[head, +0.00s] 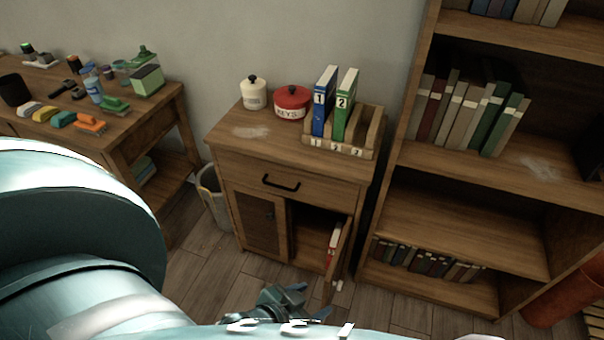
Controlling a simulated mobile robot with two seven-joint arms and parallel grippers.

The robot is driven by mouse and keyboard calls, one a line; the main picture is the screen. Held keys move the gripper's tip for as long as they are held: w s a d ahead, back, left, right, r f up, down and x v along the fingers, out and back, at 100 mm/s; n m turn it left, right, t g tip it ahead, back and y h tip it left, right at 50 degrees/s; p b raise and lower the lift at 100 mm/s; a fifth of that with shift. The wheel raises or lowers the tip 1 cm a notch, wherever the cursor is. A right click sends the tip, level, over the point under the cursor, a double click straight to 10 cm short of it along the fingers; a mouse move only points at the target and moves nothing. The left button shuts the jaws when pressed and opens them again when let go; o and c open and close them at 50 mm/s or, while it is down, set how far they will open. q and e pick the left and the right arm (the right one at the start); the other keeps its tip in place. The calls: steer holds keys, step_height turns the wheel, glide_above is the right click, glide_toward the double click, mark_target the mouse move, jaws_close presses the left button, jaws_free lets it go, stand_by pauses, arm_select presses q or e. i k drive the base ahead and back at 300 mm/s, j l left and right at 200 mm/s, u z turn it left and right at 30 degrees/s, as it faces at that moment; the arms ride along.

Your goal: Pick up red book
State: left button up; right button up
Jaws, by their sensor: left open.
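A narrow red book with a white part (333,241) stands upright inside the open lower compartment of the wooden cabinet (285,165), close to the swung-out right door (341,255). Only part of it shows. My left gripper (310,300) is low in front of the cabinet, below the open compartment, with its fingers apart and empty. It is apart from the book. My right gripper is not in view.
The cabinet top holds a white jar (254,95), a red keys tin (292,103), and a wooden rack (365,142) with blue and green books. A bookshelf (465,180) stands right, a basket (212,195) left. My pale arm covers the lower left.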

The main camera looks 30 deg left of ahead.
mark_target(337, 233)
steer(key=k+j+u, duration=0.4)
steer(key=k+j, duration=0.3)
steer(key=j, duration=0.1)
